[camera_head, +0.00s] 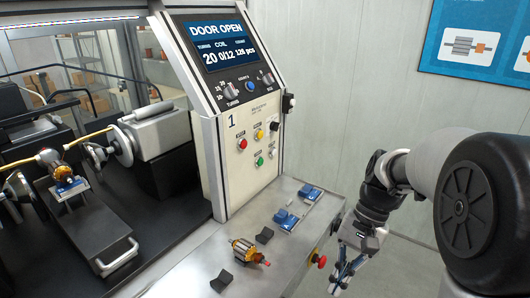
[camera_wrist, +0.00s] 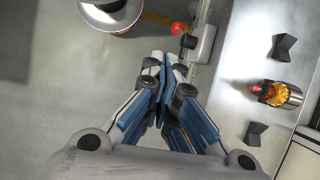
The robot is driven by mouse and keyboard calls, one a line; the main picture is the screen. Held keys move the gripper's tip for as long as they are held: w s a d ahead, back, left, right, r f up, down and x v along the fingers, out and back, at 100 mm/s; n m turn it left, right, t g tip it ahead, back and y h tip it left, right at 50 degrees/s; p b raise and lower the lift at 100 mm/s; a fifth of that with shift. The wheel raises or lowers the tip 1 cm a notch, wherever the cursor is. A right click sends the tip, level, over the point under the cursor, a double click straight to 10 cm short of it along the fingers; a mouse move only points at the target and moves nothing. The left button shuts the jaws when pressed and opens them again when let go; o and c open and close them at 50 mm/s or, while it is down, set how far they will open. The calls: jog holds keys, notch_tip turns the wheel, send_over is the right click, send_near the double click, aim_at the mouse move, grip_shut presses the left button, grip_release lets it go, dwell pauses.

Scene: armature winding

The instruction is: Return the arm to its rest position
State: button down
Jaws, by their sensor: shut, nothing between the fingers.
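My gripper (camera_head: 343,274) hangs at the lower right in the head view, off the right edge of the steel bench and pointing down. In the wrist view my gripper (camera_wrist: 163,62) has its blue-padded fingers together with nothing between them. My arm (camera_head: 420,165) is bent, with its large dark joint at the right edge of the head view. An armature (camera_head: 246,251) with copper winding lies on the bench, apart from the gripper. It also shows at the right in the wrist view (camera_wrist: 278,94).
The winding machine's panel (camera_head: 228,100) reads "DOOR OPEN". A second armature (camera_head: 62,176) sits inside the machine at left. Black V-blocks (camera_head: 221,280) and blue fixtures (camera_head: 285,219) are on the bench. A red emergency button (camera_head: 320,261) is on the bench edge near my gripper.

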jog(key=s+r+n+t+h, duration=0.2)
jog(key=s+r+n+t, duration=0.1)
jog(key=s, duration=0.4)
jog(key=s+a+r+n+t+h, duration=0.1)
jog(key=s+r+n+t, duration=0.2)
jog(key=s, duration=0.4)
jog(key=shift+s+a+r+n+t+h, duration=0.3)
jog(key=shift+r+t+h, duration=0.1)
jog(key=shift+r+t, duration=0.6)
jog(key=shift+a+f, duration=0.15)
